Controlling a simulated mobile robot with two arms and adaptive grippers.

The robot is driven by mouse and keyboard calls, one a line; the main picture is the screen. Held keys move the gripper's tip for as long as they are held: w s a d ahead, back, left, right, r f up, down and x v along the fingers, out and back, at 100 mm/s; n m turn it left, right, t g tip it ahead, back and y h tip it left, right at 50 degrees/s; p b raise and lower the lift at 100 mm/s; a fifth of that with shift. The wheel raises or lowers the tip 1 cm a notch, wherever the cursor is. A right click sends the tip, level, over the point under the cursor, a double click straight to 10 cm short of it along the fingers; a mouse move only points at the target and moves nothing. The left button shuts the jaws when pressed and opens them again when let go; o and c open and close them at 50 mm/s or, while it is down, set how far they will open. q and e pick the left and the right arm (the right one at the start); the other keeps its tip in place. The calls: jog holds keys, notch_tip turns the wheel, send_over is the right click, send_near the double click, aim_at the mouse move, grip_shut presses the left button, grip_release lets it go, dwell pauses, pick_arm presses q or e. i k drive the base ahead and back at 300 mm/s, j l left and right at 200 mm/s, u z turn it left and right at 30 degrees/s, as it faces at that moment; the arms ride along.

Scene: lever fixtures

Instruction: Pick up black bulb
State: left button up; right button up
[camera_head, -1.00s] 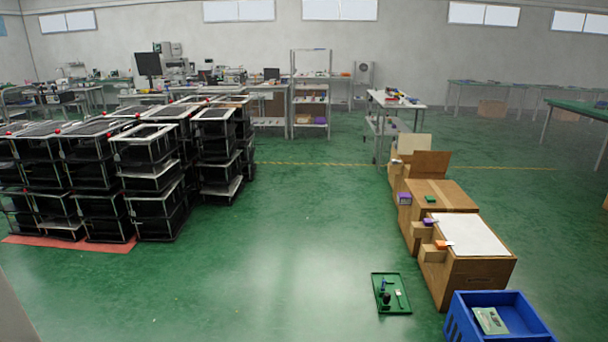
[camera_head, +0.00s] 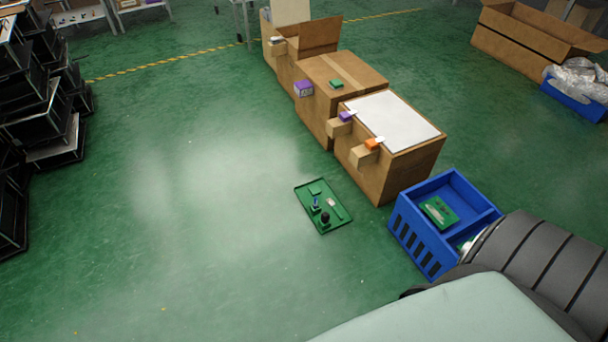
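A small black bulb (camera_head: 325,217) stands at the near part of a green tray (camera_head: 337,228) on the green floor, near the middle of the head view. A small blue item (camera_head: 315,203) stands close behind it in the tray, and a small pale item (camera_head: 332,202) lies beside them. The bulb is small in the picture, so its fine shape is hard to tell. Neither of my grippers shows in the head view. Nothing is seen touching the bulb.
Cardboard boxes (camera_head: 390,183) stand in a row behind and right of the tray. A blue crate (camera_head: 413,240) holding green boards is at its right. Stacked black crates (camera_head: 40,115) are at far left. The floor (camera_head: 200,220) left of the tray is clear.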

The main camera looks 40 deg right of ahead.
aim_at(325, 217)
jog(key=i, duration=2.05)
jog(key=i+z, duration=0.25)
jog(key=z, duration=0.2)
jog(key=i+j+z, duration=0.15)
jog(key=z, duration=0.3)
jog(key=i+j+z, duration=0.2)
jog(key=z, duration=0.25)
jog(key=i+j, duration=0.05)
jog(key=i, duration=0.05)
